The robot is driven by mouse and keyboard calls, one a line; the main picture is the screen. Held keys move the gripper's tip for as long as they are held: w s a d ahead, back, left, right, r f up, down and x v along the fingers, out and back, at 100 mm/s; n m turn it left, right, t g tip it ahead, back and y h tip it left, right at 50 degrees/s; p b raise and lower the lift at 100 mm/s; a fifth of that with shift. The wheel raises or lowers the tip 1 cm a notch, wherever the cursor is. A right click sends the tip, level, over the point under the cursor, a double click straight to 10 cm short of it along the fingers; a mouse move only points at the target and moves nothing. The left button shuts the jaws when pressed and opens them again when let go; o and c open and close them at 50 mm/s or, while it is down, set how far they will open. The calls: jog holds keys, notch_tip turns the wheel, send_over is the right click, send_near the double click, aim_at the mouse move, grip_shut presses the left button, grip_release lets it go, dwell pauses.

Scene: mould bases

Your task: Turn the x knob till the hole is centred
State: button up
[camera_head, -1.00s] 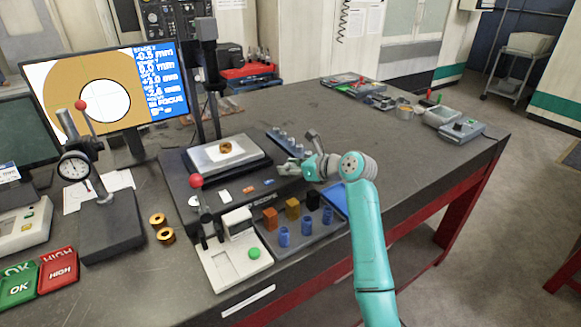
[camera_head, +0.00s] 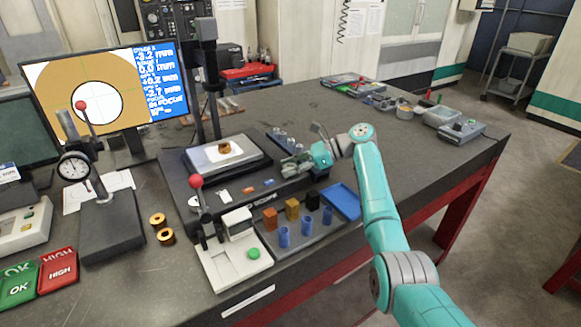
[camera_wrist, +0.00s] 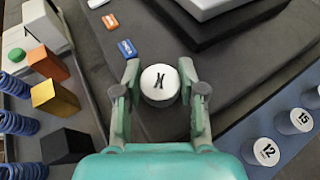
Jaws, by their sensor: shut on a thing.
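My gripper (camera_head: 297,165) is shut on the x knob at the right side of the dark stage base (camera_head: 240,200). In the wrist view my gripper (camera_wrist: 160,88) has a finger on each side of the x knob (camera_wrist: 160,82), whose white top bears a tilted black mark. On the monitor (camera_head: 100,92), the hole (camera_head: 97,101) is a white disc inside a tan ring. It sits a little right of and below the middle of the picture area. A brass ring part (camera_head: 224,147) stands on the pale stage plate (camera_head: 199,160). The blue readout seems to say -3.2 mm on top.
Numbered knobs or pins (camera_wrist: 265,151) stand right of the x knob in the wrist view. A grey tray (camera_head: 290,243) holds coloured blocks and blue springs, with a blue tray (camera_head: 340,202) beside it. A dial gauge stand (camera_head: 110,225) is at left.

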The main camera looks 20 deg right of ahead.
jog(key=shift+n+g, duration=0.4)
jog(key=shift+g, duration=0.1)
jog(key=o, duration=1.2)
jog(key=shift+c, duration=0.2)
jog(key=v, duration=1.2)
